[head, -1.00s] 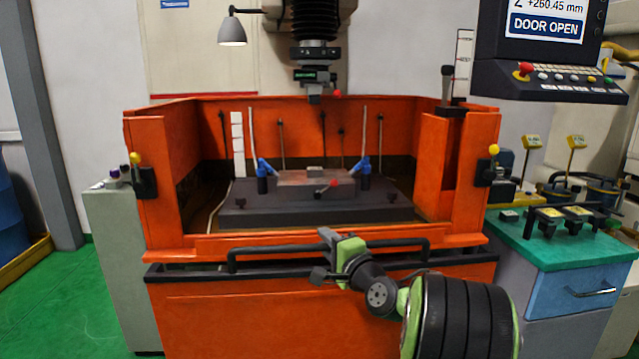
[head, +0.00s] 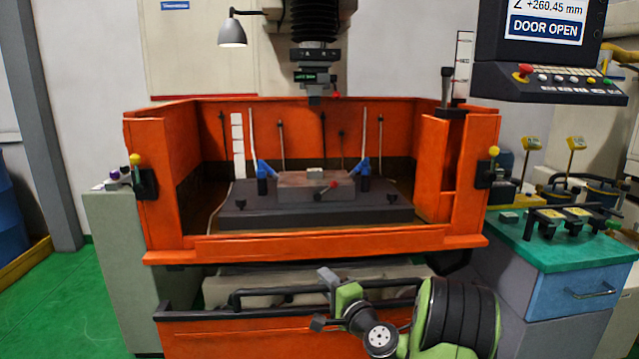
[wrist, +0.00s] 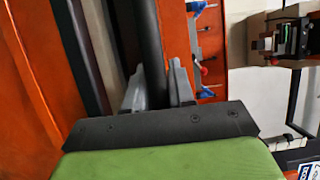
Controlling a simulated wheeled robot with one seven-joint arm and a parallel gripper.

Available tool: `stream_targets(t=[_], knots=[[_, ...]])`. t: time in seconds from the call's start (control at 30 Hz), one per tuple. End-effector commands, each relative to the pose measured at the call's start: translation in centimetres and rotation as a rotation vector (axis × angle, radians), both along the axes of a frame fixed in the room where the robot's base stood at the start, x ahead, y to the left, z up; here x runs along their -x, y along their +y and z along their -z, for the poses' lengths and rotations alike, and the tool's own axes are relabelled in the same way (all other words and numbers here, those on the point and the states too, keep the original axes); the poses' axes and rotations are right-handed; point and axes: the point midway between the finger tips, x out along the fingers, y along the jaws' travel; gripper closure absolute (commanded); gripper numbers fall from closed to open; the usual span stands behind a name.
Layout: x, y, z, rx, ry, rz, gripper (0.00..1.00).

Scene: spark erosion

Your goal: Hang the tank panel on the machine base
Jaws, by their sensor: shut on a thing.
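The tank panel (head: 250,346) is an orange sheet with a black top strip and a black bar handle (head: 270,291). It is at the bottom of the head view, below and apart from the orange tank opening. My gripper (head: 325,279) is shut on the handle near its middle. In the wrist view the fingers (wrist: 160,88) stand either side of the black bar (wrist: 148,35), with the orange panel face (wrist: 30,85) at left. The grey machine base (head: 213,290) shows in the gap behind the panel. The panel's lower part is out of frame.
The orange tank (head: 340,244) holds a dark worktable (head: 320,216) with a clamped block. Yellow-knobbed black latches (head: 145,180) sit on both front posts. A green-topped cabinet (head: 560,248) stands close at right, a grey cabinet (head: 110,260) at left.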

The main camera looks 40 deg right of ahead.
Motion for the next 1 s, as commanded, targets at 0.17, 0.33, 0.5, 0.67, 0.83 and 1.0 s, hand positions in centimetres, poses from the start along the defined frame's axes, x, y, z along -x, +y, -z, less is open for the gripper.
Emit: stream_targets(t=[0.17, 0.33, 0.5, 0.67, 0.83, 1.0], knots=[[-0.1, 0.0, 2.4, -0.002, -0.015, 0.0, 1.0], [-0.1, 0.0, 5.1, -0.004, -0.016, 0.0, 1.0], [-0.1, -0.1, 7.8, -0.003, -0.016, 0.0, 1.0], [-0.1, -0.1, 10.4, -0.003, -0.017, 0.0, 1.0], [-0.1, -0.1, 13.1, -0.001, -0.018, 0.001, 1.0], [-0.1, -0.1, 15.8, -0.001, -0.019, 0.002, 1.0]])
